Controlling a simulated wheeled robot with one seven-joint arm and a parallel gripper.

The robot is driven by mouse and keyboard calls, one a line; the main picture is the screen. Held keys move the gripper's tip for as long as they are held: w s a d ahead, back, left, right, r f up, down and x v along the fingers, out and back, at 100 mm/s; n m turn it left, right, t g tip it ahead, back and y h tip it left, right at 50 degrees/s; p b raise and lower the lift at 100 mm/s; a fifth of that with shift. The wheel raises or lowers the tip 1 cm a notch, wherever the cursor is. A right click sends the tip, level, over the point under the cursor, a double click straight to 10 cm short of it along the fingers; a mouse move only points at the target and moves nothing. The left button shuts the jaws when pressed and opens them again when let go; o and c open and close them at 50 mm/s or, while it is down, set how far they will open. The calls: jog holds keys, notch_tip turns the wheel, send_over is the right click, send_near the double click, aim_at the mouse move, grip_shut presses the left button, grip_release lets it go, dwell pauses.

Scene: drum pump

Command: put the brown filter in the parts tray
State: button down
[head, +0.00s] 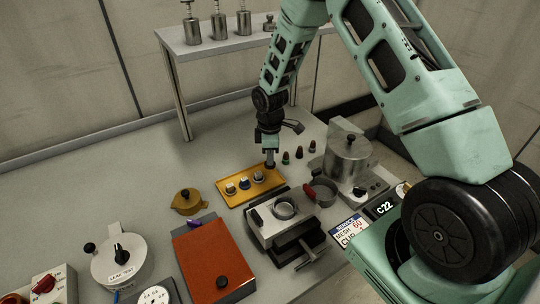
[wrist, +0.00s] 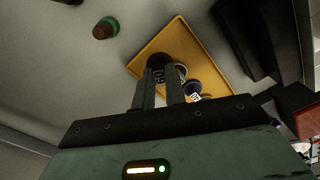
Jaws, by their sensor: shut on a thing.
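My gripper (head: 270,164) points down over the right end of the yellow parts tray (head: 220,196). In the wrist view its fingers (wrist: 159,95) are shut on a dark filter (wrist: 158,72), which I take for the brown one; its label reads 60. The fingers hide part of it, and I cannot tell whether it touches the tray floor. The tray also shows in the wrist view (wrist: 172,32). Several small round parts (head: 244,183) with pale and blue markings stand in a row in the tray, left of my gripper.
Several small dark filters (head: 299,153) stand behind the tray to the right. A steel pot unit (head: 347,150) is at right and a clamp block (head: 283,222) in front. A yellow pot (head: 187,201) and an orange box (head: 211,257) are at left front.

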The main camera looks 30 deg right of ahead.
jog(key=shift+f, duration=0.2)
jog(key=shift+f+b, duration=0.35)
jog(key=shift+f+b, duration=0.85)
jog(key=shift+f, duration=0.65)
dwell(1.4)
jog(key=c, duration=1)
grip_release()
jog(key=shift+c, duration=0.2)
jog(key=shift+r+p, duration=2.9)
jog(key=shift+r, duration=1.15)
